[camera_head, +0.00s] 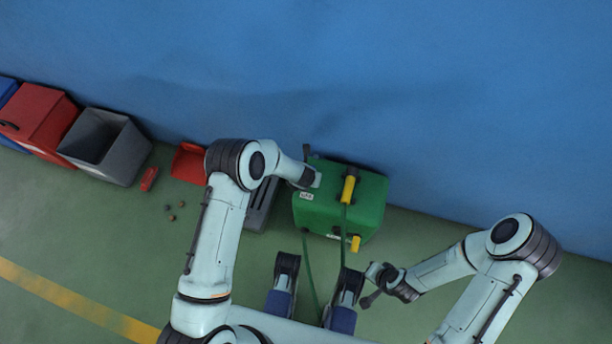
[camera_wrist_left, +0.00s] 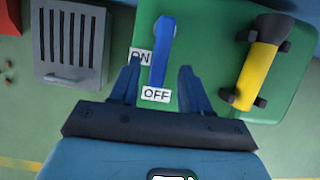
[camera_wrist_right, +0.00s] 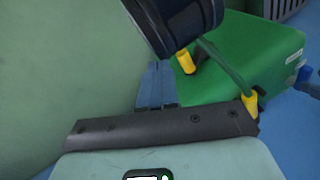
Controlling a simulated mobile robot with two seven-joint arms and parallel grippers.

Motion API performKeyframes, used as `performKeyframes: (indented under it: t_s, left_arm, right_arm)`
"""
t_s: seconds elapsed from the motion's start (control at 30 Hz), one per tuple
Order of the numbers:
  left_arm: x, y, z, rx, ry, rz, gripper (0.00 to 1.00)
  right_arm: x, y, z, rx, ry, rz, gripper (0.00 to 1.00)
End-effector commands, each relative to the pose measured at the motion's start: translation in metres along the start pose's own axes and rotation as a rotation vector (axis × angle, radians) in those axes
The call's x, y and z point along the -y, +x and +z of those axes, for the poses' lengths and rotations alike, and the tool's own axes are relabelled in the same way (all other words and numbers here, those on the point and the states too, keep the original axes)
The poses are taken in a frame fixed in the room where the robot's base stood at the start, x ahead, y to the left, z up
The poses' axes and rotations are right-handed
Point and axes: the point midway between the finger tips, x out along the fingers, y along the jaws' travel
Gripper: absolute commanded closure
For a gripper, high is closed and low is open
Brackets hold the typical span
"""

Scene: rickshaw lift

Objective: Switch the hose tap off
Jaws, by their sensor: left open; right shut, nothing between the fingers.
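The hose tap is on a green box (camera_head: 365,215) by the blue wall. In the left wrist view its blue lever (camera_wrist_left: 160,60) runs down the picture, its lower end just above the OFF label (camera_wrist_left: 156,95). The ON label (camera_wrist_left: 138,57) lies left of the lever, partly covered by a finger. My left gripper (camera_wrist_left: 160,78) is open, with one finger on each side of the lever; contact is not clear. My right gripper (camera_wrist_right: 156,85) is shut and empty, low near the front of the box, which also shows in the right wrist view (camera_wrist_right: 255,55).
A yellow and black fitting (camera_head: 348,188) sits on the box, with a green hose (camera_head: 309,270) below. A grey slatted bin (camera_wrist_left: 70,45) stands left of the box. A grey open bin (camera_head: 105,147) and red bin (camera_head: 38,115) stand further left.

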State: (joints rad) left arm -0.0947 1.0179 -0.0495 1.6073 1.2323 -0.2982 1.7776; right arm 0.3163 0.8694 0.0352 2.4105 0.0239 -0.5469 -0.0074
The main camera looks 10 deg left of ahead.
Motion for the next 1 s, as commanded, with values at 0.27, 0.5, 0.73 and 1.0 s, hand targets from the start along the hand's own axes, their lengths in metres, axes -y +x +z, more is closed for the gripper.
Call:
performKeyframes:
  t_s: [0.27,0.5,0.73,1.0]
  left_arm:
    - [0.0,-0.068,0.003,0.004,0.0,0.0,0.53]
    - [0.0,-0.106,0.002,0.003,0.0,0.0,0.53]
    - [0.0,-0.115,0.0,0.001,0.0,0.0,0.53]
    - [0.0,-0.115,0.0,0.001,0.0,0.0,0.53]
  right_arm:
    - [0.008,-0.022,0.026,0.076,-0.007,-0.005,1.0]
    - [0.011,-0.033,0.041,0.122,-0.011,-0.007,1.0]
    - [0.012,-0.035,0.045,0.135,-0.011,-0.007,1.0]
    - [0.011,-0.035,0.045,0.135,-0.011,-0.007,1.0]
